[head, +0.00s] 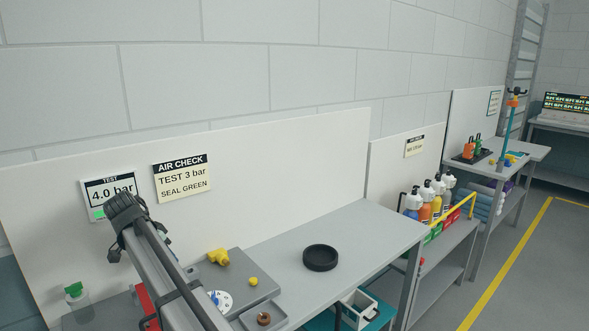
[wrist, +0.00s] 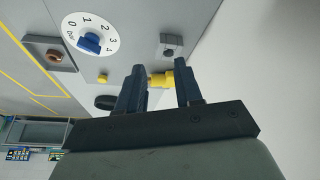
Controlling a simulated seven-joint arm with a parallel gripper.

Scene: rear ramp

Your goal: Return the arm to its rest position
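My arm (head: 165,262) rises from the bottom of the head view, a grey link with black cables, in front of the bench's left part. My gripper (wrist: 159,68) shows in the wrist view with its two dark fingers apart. A yellow fitting (wrist: 160,79) appears in the gap between them, seemingly beyond the fingers; in the head view, the yellow fitting (head: 218,257) sits on the grey test box (head: 245,268). The gripper itself is not visible in the head view. The box's dial with a blue knob (wrist: 90,42) is left of the fingers in the wrist view.
A display (head: 110,195) reads 4.0 bar, beside a note (head: 182,179) reading TEST 3 bar. A black ring (head: 320,257) lies on the bench. A small tray (head: 249,319) holds a brownish nut.

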